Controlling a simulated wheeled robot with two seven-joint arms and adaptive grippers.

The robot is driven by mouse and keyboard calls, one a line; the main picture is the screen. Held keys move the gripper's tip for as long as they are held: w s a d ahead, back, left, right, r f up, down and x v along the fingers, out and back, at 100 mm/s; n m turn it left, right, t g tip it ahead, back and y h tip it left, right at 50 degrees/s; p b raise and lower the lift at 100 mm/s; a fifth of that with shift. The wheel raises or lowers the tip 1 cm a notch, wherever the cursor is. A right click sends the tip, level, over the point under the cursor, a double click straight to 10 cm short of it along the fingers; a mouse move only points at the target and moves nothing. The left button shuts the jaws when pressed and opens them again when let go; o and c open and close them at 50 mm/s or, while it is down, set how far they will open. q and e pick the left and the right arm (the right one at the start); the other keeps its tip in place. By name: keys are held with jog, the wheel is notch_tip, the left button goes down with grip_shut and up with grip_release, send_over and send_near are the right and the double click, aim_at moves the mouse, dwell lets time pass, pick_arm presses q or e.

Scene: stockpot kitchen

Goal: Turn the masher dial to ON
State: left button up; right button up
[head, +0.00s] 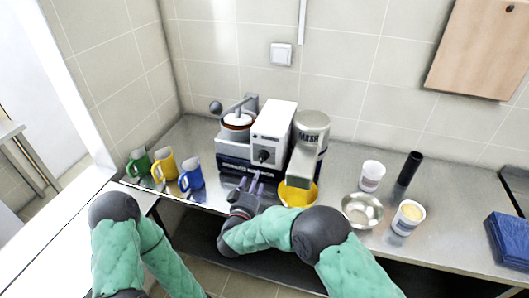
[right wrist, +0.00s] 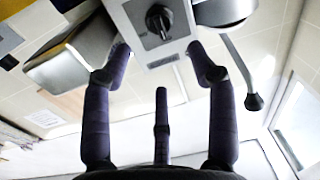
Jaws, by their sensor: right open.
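The masher dial (head: 263,156) is a black round knob on the front of a white housing (head: 272,126). My right gripper (head: 250,184) is open and empty, in front of and below the dial. In the right wrist view its purple fingers (right wrist: 160,64) stand apart on either side of the dial's column, not touching the knob. My left gripper is not in view; only the left arm shows.
A MASH-labelled metal container (head: 311,130) stands right of the housing, above a yellow bowl (head: 298,194). Green (head: 139,162), yellow (head: 164,167) and blue (head: 191,176) mugs stand left. A metal bowl (head: 361,210) and white cups stand right. The counter's front edge runs beneath my right arm.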

aim_at(261, 160)
jog(key=b+x, duration=0.1)
jog(key=x, duration=1)
jog(key=shift+r+b, duration=0.15)
jog(key=shift+b, duration=0.25)
jog(key=c, duration=1.2)
